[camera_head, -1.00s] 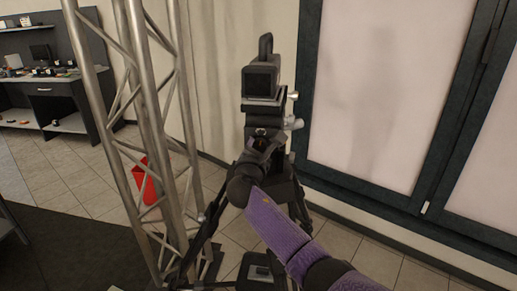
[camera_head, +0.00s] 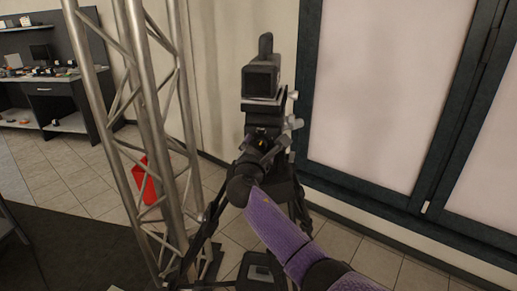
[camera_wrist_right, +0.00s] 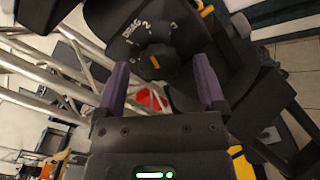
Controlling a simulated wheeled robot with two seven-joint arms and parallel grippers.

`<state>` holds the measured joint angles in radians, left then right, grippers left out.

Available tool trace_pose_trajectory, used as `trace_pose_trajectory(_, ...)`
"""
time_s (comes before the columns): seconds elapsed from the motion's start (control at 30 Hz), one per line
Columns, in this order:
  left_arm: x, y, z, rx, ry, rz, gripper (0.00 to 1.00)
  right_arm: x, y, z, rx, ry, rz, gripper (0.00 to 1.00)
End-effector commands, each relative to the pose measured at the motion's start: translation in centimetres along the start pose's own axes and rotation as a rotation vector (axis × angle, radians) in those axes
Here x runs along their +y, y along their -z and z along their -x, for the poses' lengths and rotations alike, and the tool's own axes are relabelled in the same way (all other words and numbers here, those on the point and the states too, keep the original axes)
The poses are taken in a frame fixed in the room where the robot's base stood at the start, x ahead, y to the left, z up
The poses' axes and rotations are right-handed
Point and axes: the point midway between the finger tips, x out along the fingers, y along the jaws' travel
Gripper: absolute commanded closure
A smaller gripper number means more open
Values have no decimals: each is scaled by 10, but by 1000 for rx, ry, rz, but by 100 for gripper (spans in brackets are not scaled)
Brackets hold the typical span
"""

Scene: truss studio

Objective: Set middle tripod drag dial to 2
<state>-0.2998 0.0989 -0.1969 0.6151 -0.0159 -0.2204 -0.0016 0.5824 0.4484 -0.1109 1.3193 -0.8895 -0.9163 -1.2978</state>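The tripod (camera_head: 283,190) stands upright with a camera (camera_head: 262,80) on its head. In the right wrist view, the dark round drag dial (camera_wrist_right: 152,55) sits on a black housing marked DRAG. A numeral 2 shows above the dial, and a small yellow mark is on the dial's lower part in the picture. My right gripper (camera_wrist_right: 160,66) is open, its two purple fingers apart on either side of the dial's lower part. Contact cannot be told. In the head view, my right gripper (camera_head: 262,150) is at the tripod head and partly hides it. My left gripper is not in view.
A metal truss (camera_head: 150,120) rises close left of the tripod. A red object (camera_head: 147,180) shows behind its bars. Dark-framed pale panels (camera_head: 385,90) stand at the right. A desk (camera_head: 50,95) with small items is far left.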

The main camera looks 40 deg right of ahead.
Motion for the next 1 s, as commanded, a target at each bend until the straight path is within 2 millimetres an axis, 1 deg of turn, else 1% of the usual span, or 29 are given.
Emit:
trace_pose_trajectory(0.27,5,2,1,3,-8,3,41,1,-1,2,-1,-1,0,10)
trace_pose_trajectory(0.37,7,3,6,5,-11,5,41,2,-2,14,0,-3,0,10)
trace_pose_trajectory(0.6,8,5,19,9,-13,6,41,1,-1,73,2,-2,-1,10)
trace_pose_trajectory(0.7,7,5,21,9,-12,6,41,1,0,90,1,-2,-1,10)
trace_pose_trajectory(0.8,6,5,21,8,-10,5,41,0,0,98,0,-1,-1,10)
trace_pose_trajectory(1.0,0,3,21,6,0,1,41,0,0,99,-1,0,0,10)
